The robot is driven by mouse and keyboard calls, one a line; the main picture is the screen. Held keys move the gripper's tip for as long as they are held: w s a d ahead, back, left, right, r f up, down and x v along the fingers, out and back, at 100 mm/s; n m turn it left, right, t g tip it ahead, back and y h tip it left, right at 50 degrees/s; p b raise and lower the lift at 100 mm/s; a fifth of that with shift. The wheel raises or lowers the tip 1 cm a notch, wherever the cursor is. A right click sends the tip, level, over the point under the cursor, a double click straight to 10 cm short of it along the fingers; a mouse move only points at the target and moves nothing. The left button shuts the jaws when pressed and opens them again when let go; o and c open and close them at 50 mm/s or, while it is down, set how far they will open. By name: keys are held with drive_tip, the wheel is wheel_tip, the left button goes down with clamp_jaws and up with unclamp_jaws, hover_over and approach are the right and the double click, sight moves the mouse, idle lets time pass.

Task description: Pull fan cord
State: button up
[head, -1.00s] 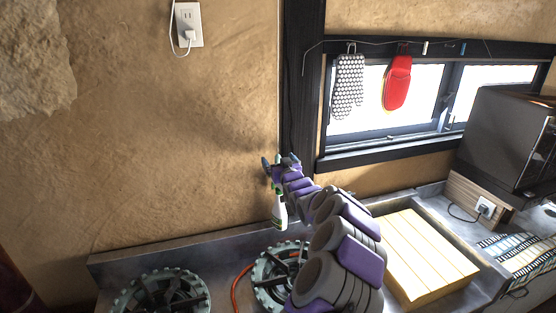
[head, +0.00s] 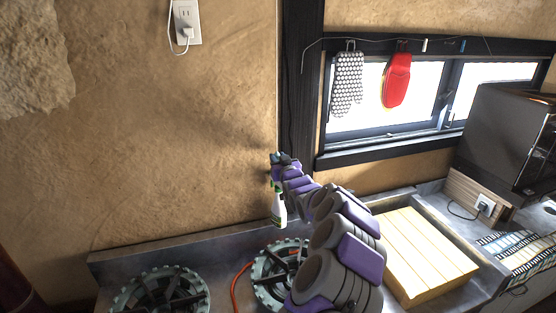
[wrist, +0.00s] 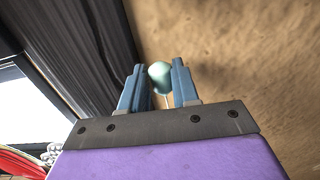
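My gripper (wrist: 160,80) shows in the wrist view with two blue fingers. A small pale teal knob (wrist: 160,73), seemingly the end of the fan cord, sits between the fingertips and fills the gap. A thin pale line (wrist: 166,101) runs from the knob down between the fingers. In the head view my gripper (head: 279,158) is in front of the wall beside the dark post. The knob is too small to make out there, and the fan itself is not in view.
A spray bottle (head: 279,211) stands below my gripper at the counter's back. Burner grates (head: 160,292) and a yellow wooden board (head: 425,255) lie on the counter. A dark post (head: 300,100) stands close by. A grey mitt (head: 347,85) and red mitt (head: 397,80) hang at the window.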

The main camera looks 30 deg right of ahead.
drive_tip(key=shift+a, duration=0.1)
drive_tip(key=shift+c, duration=1.4)
drive_tip(key=shift+f, duration=0.55)
drive_tip(key=shift+r, duration=0.55)
drive_tip(key=o, duration=1.7)
drive_tip(key=shift+s, duration=0.1)
